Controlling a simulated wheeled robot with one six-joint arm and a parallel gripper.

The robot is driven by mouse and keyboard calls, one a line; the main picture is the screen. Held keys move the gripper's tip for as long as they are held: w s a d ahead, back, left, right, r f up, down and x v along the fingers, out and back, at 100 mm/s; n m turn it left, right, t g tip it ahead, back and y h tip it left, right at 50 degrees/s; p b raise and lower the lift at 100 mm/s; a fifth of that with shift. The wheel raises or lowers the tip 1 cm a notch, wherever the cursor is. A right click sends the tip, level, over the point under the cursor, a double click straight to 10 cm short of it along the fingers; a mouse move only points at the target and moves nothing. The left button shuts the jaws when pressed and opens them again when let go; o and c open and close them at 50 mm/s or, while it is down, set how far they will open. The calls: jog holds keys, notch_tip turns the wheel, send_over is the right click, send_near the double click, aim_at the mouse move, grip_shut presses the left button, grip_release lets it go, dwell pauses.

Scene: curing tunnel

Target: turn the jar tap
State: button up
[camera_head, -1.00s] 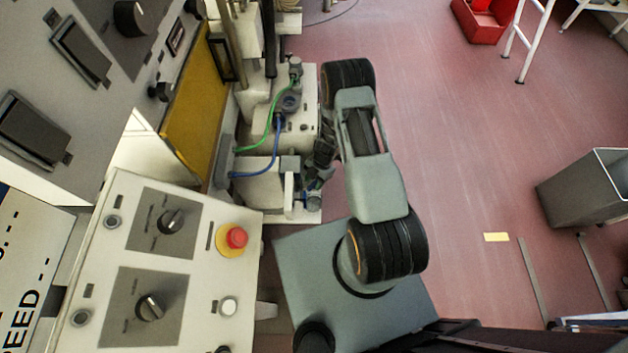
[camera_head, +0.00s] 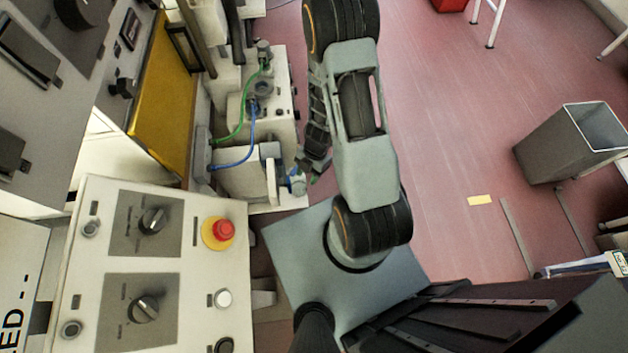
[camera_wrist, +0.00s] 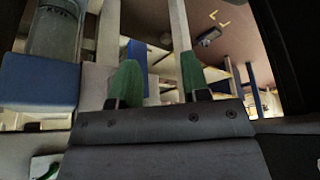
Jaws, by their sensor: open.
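My gripper (camera_wrist: 160,78) is open in the wrist view, with its two green fingertips apart and nothing clearly held between them. A clear jar-like glass vessel (camera_wrist: 55,32) with lettering stands at the upper left of that view, left of the fingers. A blue block (camera_wrist: 38,80) sits just below it. I cannot make out the jar tap for certain. In the head view my gripper (camera_head: 312,176) is small and partly hidden by my arm, beside a small blue part (camera_head: 297,182) at the right edge of the white machine. I cannot tell whether they touch.
The white machine (camera_head: 285,120) has green and blue hoses. A control panel (camera_head: 185,210) with knobs and a red button (camera_head: 223,230) stands at lower left.

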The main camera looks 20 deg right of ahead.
jog(key=shift+s+r, duration=0.3)
jog(key=shift+s, duration=0.35)
jog(key=shift+s+r, duration=0.3)
jog(key=shift+s, duration=0.4)
jog(key=shift+s+r, duration=0.3)
jog(key=shift+s, duration=0.35)
